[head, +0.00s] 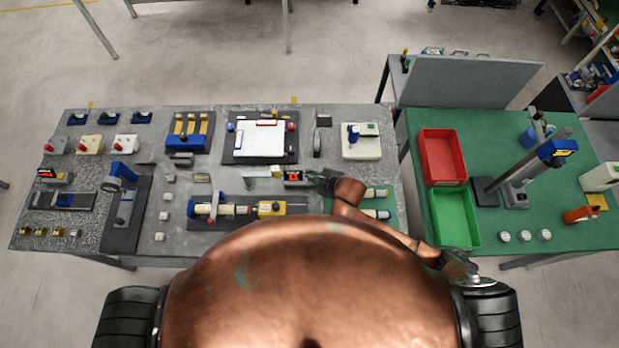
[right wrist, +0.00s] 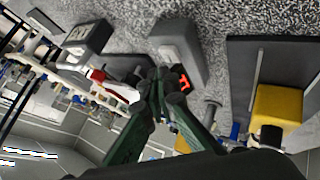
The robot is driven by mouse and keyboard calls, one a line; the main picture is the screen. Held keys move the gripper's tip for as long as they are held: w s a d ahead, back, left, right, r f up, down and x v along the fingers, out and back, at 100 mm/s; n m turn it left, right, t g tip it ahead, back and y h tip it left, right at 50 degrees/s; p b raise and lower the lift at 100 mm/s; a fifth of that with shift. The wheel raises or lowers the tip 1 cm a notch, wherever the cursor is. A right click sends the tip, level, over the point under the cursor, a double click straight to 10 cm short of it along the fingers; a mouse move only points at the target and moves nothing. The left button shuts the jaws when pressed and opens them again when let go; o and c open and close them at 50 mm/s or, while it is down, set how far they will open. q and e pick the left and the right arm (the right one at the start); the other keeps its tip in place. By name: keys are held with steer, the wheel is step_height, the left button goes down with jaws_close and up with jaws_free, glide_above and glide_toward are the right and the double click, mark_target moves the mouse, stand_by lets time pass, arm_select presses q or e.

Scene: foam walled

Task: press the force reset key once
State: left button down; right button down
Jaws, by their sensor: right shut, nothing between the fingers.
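A small dark readout box with a red lit display (head: 293,177) stands behind the bench rig with the yellow block. In the right wrist view a grey box (right wrist: 178,48) with orange-red lit marks stands just beyond the fingers. My right gripper (head: 322,178) is just right of the readout box, low over the bench. In the right wrist view its green-sided fingers (right wrist: 165,85) are together and empty, their tips close to the lit marks. I cannot tell whether they touch. No separate force reset key can be made out; the fingers may hide it. My left gripper is not in view.
The yellow block (head: 270,209) and its rig lie in front of the readout box. A white plate on a dark board (head: 262,158) lies behind it. A white box with a blue part (head: 361,148) stands at right. Red (head: 442,133) and green trays are on the green table.

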steer(key=shift+f, duration=0.1)
stand_by(0.5)
steer(key=shift+f, duration=0.3)
steer(key=shift+f, duration=0.5)
stand_by(0.6)
stand_by(0.3)
steer(key=shift+r+p, duration=0.85)
steer(key=shift+r, duration=0.05)
step_height(320, 180, up, 5)
steer(key=p, duration=0.5)
steer(key=shift+r, duration=0.1)
